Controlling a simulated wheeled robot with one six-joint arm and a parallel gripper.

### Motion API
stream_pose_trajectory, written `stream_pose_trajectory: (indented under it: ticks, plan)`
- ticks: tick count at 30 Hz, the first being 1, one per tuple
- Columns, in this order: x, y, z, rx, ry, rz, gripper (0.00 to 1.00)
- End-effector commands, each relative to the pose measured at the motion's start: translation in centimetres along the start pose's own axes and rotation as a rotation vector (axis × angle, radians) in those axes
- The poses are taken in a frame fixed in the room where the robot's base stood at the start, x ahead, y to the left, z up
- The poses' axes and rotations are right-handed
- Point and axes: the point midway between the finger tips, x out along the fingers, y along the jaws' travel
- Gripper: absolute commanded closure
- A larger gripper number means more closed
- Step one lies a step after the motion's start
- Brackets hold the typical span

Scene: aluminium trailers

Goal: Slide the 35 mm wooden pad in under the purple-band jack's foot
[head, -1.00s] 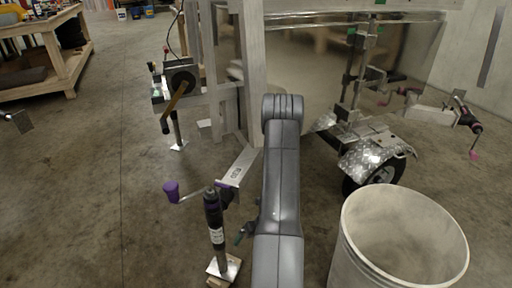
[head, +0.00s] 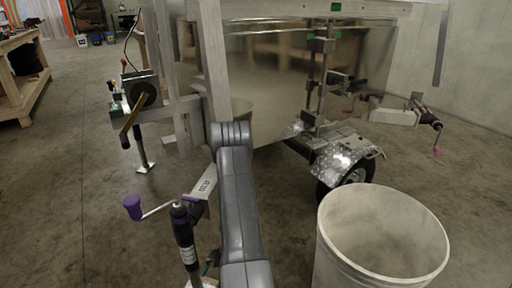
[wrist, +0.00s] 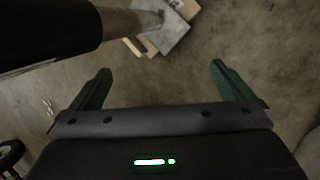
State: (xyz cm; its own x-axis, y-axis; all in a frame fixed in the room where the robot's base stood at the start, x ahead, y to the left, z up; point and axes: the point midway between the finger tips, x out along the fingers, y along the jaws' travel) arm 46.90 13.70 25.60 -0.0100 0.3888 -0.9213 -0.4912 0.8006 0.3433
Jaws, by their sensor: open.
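The purple-band jack (head: 185,238) stands upright at lower left in the head view, with a purple crank knob (head: 132,207). Its foot is cut by the bottom edge there. In the wrist view the jack's tube comes in from upper left, and its grey metal foot plate (wrist: 168,36) is at top centre. Pale wood (wrist: 186,8) shows beyond the plate and a wooden edge (wrist: 134,46) at its near left corner; I cannot tell which piece is the 35 mm pad. My gripper (wrist: 160,68) is open and empty, its green fingers apart on the near side of the foot.
A large pale bin (head: 382,240) stands close on the right of my arm. The trailer's frame and wheel (head: 348,175) are behind. A second jack (head: 140,150) stands at left. Concrete floor is clear at left.

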Motion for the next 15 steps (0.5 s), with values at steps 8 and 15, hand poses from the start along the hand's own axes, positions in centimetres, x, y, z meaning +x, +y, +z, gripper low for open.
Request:
stream_pose_trajectory:
  ticks: [8, 15]
  plan:
    - [0.3, 0.1, 0.1, 0.001, -0.001, 0.000, 0.00]
    - [-0.1, 0.0, 0.0, 0.000, 0.000, 0.000, 0.00]
